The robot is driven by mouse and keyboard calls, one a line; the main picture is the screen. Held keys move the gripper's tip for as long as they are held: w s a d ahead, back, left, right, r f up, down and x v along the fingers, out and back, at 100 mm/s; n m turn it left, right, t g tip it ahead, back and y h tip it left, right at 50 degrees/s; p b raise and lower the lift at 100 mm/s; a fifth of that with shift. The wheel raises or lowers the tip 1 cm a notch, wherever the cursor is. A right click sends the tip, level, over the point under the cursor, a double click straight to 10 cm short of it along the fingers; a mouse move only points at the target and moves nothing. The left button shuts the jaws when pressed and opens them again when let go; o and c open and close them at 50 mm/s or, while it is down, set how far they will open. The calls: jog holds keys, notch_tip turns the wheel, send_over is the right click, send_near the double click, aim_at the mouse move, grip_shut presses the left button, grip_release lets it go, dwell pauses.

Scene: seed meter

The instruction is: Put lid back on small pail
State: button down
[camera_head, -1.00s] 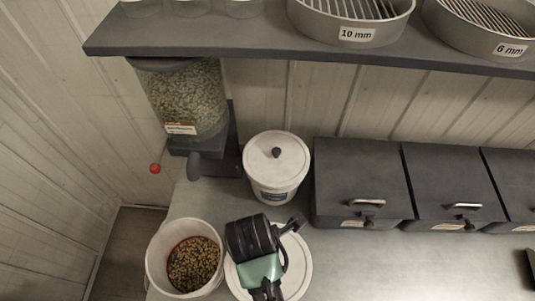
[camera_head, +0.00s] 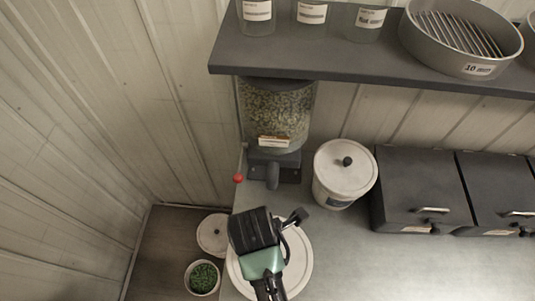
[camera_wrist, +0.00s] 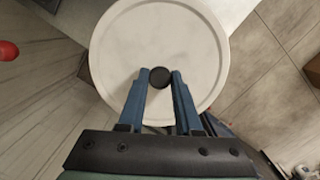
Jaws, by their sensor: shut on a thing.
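The white round lid (camera_wrist: 160,30) fills the middle of the wrist view. My gripper (camera_wrist: 160,76) is shut on its dark knob (camera_wrist: 160,82), one blue finger on each side. In the head view the lid (camera_head: 301,262) shows as a pale disc partly behind my dark arm. It lies over the bench's left end. The small open pail of brown seed is not visible now. I cannot tell whether it is hidden under the lid, or whether the lid touches anything.
A lidded white bucket (camera_head: 345,185) stands at the back of the bench (camera_head: 395,262), left of dark bins (camera_head: 425,190). A seed hopper (camera_head: 275,115) with a red-knobbed lever (camera_head: 238,178) hangs beside it. Below left are a pail of green material (camera_head: 203,278) and a white-lidded container (camera_head: 213,234).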

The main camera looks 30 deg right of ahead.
notch_tip(320, 180, down, 4)
jog(key=shift+a+f+b, duration=0.1)
jog(key=shift+b, duration=0.35)
jog(key=shift+f, duration=0.4)
jog(key=shift+p, duration=0.45)
dwell(0.9)
jog(key=shift+f, duration=0.15)
dwell(1.2)
jog(key=shift+c, duration=0.2)
grip_release()
dwell(0.4)
